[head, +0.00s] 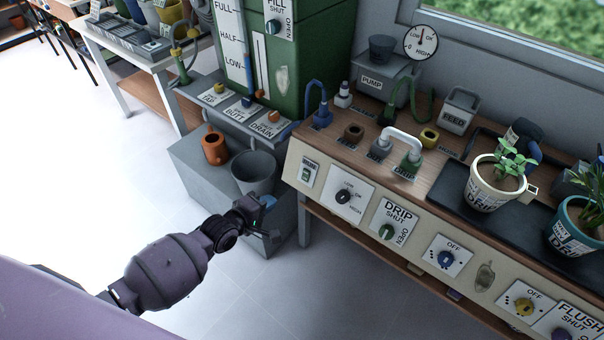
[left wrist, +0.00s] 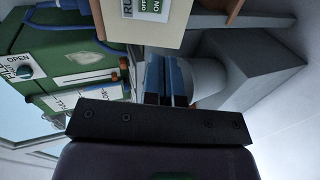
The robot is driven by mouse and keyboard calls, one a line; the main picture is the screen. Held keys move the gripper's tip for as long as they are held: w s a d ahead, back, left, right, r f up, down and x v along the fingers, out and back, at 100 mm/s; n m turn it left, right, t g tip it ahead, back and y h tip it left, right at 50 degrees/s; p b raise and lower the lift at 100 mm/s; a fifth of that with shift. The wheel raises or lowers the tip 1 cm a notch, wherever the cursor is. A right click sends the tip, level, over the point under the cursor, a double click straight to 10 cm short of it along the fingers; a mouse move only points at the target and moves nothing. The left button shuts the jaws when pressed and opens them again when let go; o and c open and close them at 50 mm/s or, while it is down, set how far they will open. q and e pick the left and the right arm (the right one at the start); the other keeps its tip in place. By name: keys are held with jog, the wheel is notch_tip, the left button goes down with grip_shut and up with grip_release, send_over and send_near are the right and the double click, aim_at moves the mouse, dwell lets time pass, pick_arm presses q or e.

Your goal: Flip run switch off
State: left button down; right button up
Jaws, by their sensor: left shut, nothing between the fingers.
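The run switch (head: 306,173) is a small pale plate with a dark and green part, at the left end of the bench's cream front panel. In the left wrist view the switch plate (left wrist: 147,8) is cut by the top edge, with "ON" lettering beside green. I cannot tell its lever position. My left gripper (head: 269,203) is shut and empty, left of and below the switch in the head view and apart from it. Its blue fingers (left wrist: 166,82) show side by side in the left wrist view. My right gripper is in neither view.
A grey bucket (head: 254,172) and an orange can (head: 214,146) stand on a grey block left of the bench. The floor in front is clear.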

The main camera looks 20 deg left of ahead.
aim_at(306, 173)
pick_arm(q)
jog(key=shift+w+r+n+t, duration=0.15)
jog(key=shift+r+n+t, duration=0.15)
jog(key=shift+r+t, duration=0.15)
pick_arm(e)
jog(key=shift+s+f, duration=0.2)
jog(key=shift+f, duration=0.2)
pick_arm(q)
jog(key=shift+w+f, duration=0.1)
jog(key=b+x, duration=0.3)
jog(key=x, duration=1)
jog(key=shift+w+d, duration=0.1)
jog(key=shift+d, duration=0.15)
jog(key=shift+w+d, duration=0.1)
jog(key=shift+w, duration=0.2)
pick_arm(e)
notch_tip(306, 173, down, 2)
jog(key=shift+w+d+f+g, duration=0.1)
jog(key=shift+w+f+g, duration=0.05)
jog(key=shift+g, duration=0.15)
